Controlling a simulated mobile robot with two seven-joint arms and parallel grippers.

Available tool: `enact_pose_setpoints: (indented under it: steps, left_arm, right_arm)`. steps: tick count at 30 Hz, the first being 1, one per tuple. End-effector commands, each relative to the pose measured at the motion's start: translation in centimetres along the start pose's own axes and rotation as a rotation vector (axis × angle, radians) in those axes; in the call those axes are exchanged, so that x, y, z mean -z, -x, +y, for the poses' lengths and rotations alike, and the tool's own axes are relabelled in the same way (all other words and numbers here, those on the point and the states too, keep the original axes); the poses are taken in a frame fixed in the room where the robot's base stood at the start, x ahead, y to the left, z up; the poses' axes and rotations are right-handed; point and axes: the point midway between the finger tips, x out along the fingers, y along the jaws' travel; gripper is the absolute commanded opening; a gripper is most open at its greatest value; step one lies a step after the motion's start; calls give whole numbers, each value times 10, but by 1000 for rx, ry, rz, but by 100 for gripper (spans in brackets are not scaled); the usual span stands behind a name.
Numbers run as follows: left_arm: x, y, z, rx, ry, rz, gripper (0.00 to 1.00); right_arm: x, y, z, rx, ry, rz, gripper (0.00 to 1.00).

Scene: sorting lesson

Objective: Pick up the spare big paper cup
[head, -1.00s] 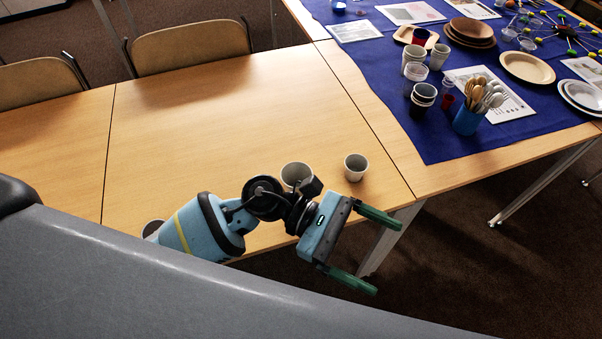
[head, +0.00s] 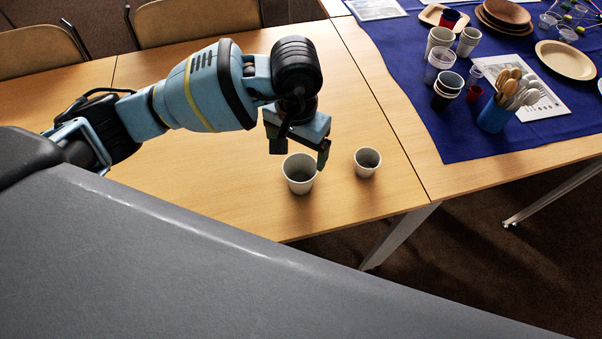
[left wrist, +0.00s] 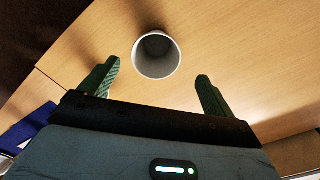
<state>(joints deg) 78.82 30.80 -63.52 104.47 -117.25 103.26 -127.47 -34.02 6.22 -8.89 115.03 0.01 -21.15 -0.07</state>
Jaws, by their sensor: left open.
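A big white paper cup (head: 299,181) stands upright on the wooden table, near its front edge. A smaller paper cup (head: 367,164) stands upright to its right, apart from it. My left gripper (head: 299,152) is open above and just behind the big cup, with its fingers pointing down. In the left wrist view a white cup (left wrist: 156,60), seemingly the big one, shows its open mouth beyond and between the spread fingers of the left gripper (left wrist: 157,70). Nothing is held. My right gripper is not in view.
The wooden table (head: 220,205) is bare around the two cups. A blue cloth (head: 455,142) at the right carries stacked cups (head: 447,88), a blue holder of cutlery (head: 494,116), plates (head: 565,60) and printed sheets. Chairs (head: 195,18) stand behind the table.

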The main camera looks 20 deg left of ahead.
Motion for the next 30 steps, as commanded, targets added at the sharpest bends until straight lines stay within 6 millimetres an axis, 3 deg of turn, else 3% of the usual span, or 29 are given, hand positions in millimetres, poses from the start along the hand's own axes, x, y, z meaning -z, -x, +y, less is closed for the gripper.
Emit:
enact_pose_setpoints:
  steps: [6,13,24,30]
  left_arm:
    - [0,-21,1,-3,1,-4,89]
    - [0,-29,3,-4,1,-2,89]
    - [4,-73,6,-5,1,-2,89]
    - [4,-76,5,-4,1,0,89]
  right_arm:
    - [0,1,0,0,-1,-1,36]
    - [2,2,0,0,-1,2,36]
    - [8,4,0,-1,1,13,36]
    - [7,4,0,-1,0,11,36]
